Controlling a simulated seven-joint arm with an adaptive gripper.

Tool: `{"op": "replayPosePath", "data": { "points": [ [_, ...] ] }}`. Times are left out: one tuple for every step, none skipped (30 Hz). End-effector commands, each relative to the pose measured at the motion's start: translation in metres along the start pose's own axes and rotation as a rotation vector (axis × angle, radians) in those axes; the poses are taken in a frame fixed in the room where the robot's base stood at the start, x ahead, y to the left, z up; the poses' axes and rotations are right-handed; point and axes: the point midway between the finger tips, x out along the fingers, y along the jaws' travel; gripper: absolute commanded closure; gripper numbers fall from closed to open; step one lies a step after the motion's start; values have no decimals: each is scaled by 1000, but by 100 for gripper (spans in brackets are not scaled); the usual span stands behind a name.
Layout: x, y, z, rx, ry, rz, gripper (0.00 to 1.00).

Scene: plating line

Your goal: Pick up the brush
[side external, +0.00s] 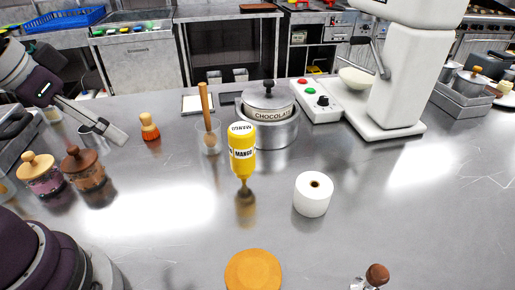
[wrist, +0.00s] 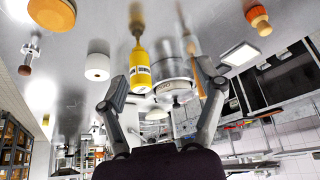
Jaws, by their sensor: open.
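A tool with a long wooden handle (side external: 205,105), which looks like the brush, stands nearly upright in a clear glass (side external: 212,140) left of the yellow mango bottle (side external: 243,150). Its head is not clear inside the glass. In the wrist view, which is upside down, the handle (wrist: 196,82) shows close to the right finger. My gripper (side external: 112,133) is at the left of the side view, above the counter and apart from the glass. Its fingers are spread wide in the wrist view (wrist: 162,85), with nothing held between them.
A chocolate pot (side external: 268,128) stands right of the glass, behind the bottle. A small orange piece with a wooden top (side external: 150,128) and lidded jars (side external: 85,170) stand left. A white roll (side external: 313,194) and an orange disc (side external: 253,271) are nearer. The counter's front middle is mostly clear.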

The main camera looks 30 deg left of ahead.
Motion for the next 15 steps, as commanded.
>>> {"op": "replayPosePath", "data": {
  "points": [
    [0, 0, 0, 0, 0, 0, 24],
    [0, 0, 0, 0, 0, 0, 24],
    [0, 0, 0, 0, 0, 0, 24],
    [0, 0, 0, 0, 0, 0, 24],
    [0, 0, 0, 0, 0, 0, 24],
    [0, 0, 0, 0, 0, 0, 24],
    [0, 0, 0, 0, 0, 0, 24],
    [0, 0, 0, 0, 0, 0, 24],
    [0, -1, -1, -5, 0, -2, 24],
    [2, -2, -4, -16, -1, -5, 24],
    [3, -4, -8, -33, -2, -11, 24],
    [7, -9, -15, -64, -3, -21, 24],
    [12, -14, -23, -96, -3, -33, 24],
    [18, -20, -31, -135, -3, -47, 24],
    [27, -31, -44, -192, 1, -72, 24]
  ]
}}
